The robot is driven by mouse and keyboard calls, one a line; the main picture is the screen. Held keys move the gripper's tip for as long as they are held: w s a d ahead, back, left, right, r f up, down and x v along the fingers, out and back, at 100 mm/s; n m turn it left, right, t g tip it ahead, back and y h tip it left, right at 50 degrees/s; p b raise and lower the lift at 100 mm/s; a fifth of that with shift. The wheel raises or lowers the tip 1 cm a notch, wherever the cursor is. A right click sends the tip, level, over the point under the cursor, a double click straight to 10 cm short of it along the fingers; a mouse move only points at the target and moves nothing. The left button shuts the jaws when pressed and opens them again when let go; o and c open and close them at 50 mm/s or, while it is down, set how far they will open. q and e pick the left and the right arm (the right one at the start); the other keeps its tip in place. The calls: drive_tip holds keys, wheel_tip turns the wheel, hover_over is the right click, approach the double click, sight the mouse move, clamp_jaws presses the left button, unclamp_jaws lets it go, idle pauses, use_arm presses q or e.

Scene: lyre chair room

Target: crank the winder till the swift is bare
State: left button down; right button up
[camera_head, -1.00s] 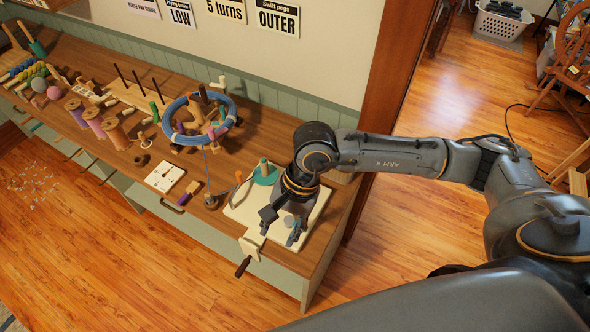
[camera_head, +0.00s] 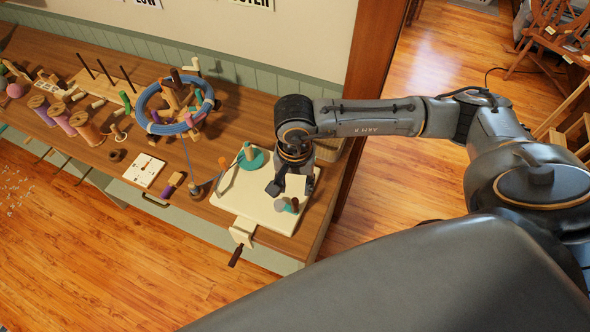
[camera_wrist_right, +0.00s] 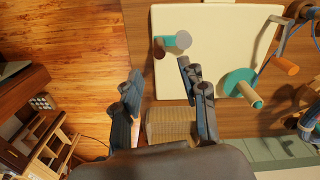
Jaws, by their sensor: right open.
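The swift (camera_head: 202,106) stands on the bench with a thick ring of blue yarn (camera_head: 141,106) around its pegs. A blue strand runs down from it to a small guide (camera_head: 197,190) beside the winder. The winder's cream board (camera_head: 237,197) carries a teal disc with a wooden spindle (camera_head: 250,154) and, nearer the front, a teal crank with a grey knob (camera_head: 283,205). The crank also shows in the right wrist view (camera_wrist_right: 183,40). My right gripper (camera_head: 290,188) is open above the board's right part; its fingers (camera_wrist_right: 158,78) are apart and empty, behind the crank. My left gripper is not in view.
A clamp (camera_head: 242,231) with a dark handle (camera_head: 235,256) hangs at the bench's front edge. A white card (camera_head: 144,169) and wooden spools (camera_head: 85,128) lie left of the winder. A woven basket (camera_wrist_right: 172,126) sits near the board. Floor is open in front.

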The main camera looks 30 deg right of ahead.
sight(295, 199)
drive_tip(key=shift+f, duration=0.5)
drive_tip(key=shift+f+b, duration=1.3)
drive_tip(key=shift+f, duration=1)
drive_tip(key=shift+f+b, duration=0.9)
drive_tip(key=shift+f, duration=0.8)
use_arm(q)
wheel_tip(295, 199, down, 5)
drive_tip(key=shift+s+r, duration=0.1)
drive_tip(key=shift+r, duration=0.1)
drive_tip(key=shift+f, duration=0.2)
use_arm(e)
drive_tip(key=shift+f+b, duration=0.1)
drive_tip(key=shift+b, duration=0.25)
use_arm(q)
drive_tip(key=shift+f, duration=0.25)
